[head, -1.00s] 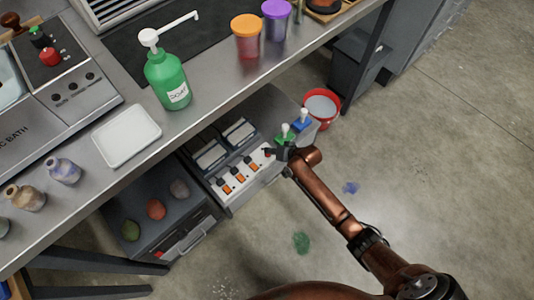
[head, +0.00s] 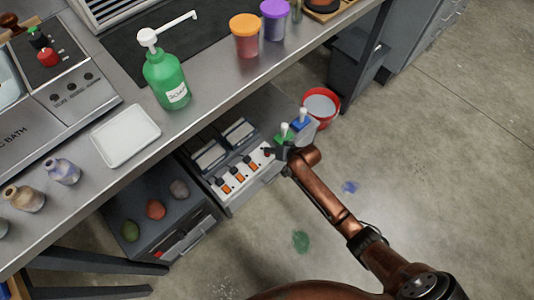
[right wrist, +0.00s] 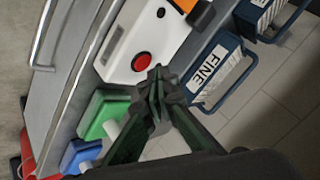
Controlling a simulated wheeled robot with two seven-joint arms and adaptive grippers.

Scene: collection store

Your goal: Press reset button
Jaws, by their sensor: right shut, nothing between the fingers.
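A round red button (right wrist: 142,62) with a dark rim sits on the white face of a control panel in the right wrist view. In the head view the panel (head: 227,196) is on a unit under the bench, and the button (head: 267,152) is mostly hidden by my gripper. My right gripper (head: 274,152) is shut and empty at the panel's right end. In the right wrist view its fingertips (right wrist: 158,74) are just beside the button, to its lower right. I cannot tell whether they touch it. My left gripper is not in view.
Orange switches (head: 239,175) line the panel. Blue-framed holders marked FINE (right wrist: 221,72) stand close to my fingers. Green (right wrist: 103,112) and blue (right wrist: 78,156) blocks with white knobs are nearby. The bench edge (head: 212,115) overhangs; a red bucket (head: 320,106) is on the floor.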

